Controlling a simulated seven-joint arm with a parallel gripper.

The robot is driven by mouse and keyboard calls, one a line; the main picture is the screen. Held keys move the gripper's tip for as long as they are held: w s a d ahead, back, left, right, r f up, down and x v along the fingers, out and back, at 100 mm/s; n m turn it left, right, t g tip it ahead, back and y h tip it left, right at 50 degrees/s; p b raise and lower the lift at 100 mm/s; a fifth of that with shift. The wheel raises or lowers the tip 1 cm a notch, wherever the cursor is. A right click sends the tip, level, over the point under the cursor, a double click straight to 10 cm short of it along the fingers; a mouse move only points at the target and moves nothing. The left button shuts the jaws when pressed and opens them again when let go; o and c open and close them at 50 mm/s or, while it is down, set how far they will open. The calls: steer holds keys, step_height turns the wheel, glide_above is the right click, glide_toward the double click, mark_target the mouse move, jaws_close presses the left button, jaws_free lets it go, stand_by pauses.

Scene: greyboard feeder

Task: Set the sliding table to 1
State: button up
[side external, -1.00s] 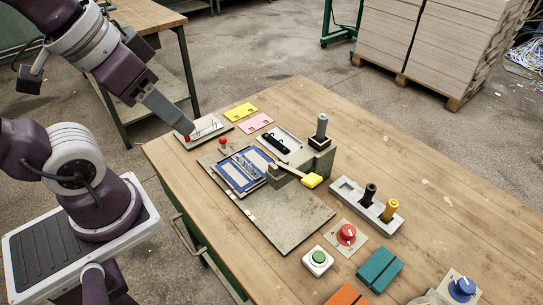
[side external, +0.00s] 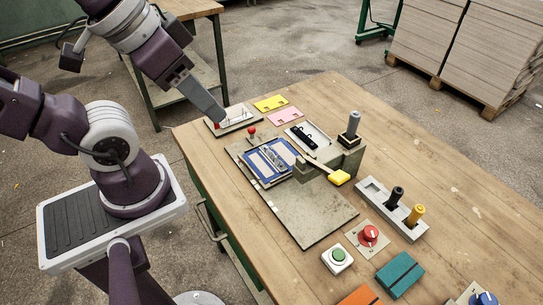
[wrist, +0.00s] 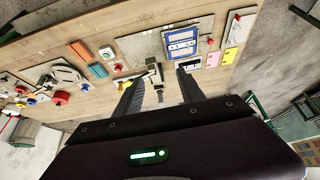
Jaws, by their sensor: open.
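A blue-framed piece, which appears to be the sliding table (side external: 255,168), sits on a grey-green base plate (side external: 306,215); it also shows in the wrist view (wrist: 180,34). A red ball knob (side external: 251,131) stands at its far left corner and shows in the wrist view (wrist: 210,41). I cannot read any position marks. My gripper (side external: 219,119) is over the far left part of the bench, beyond the red knob and apart from it. In the wrist view, the fingers of my gripper (wrist: 157,90) are spread with nothing between them.
A grey block with a yellow-ended handle (side external: 340,178) stands right of the blue frame. A pale plate with rods (side external: 240,122) lies under my gripper, partly hidden. Yellow (side external: 271,103) and pink cards (side external: 284,116) lie behind. A peg holder (side external: 377,196), dials and a green button (side external: 338,256) fill the right.

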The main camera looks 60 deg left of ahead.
stand_by(0.4)
steer(key=shift+n+g, duration=0.7)
steer(key=shift+n, duration=0.1)
steer(key=w, duration=0.2)
steer(key=w+a, duration=0.1)
steer(key=w, duration=0.2)
steer(key=shift+w+a+f, duration=0.25)
steer(key=shift+w+a, duration=0.05)
steer(key=shift+a, duration=0.1)
steer(key=shift+c, duration=0.4)
steer(key=n+g+y, duration=0.2)
steer(key=n+g, duration=0.3)
glide_above(252, 128)
steer(key=w+d, duration=0.1)
step_height(252, 128, down, 20)
steer(key=f, duration=0.4)
steer(key=a+f, duration=0.1)
steer(key=shift+s+f, duration=0.35)
steer(key=shift+f, duration=0.5)
jaws_close()
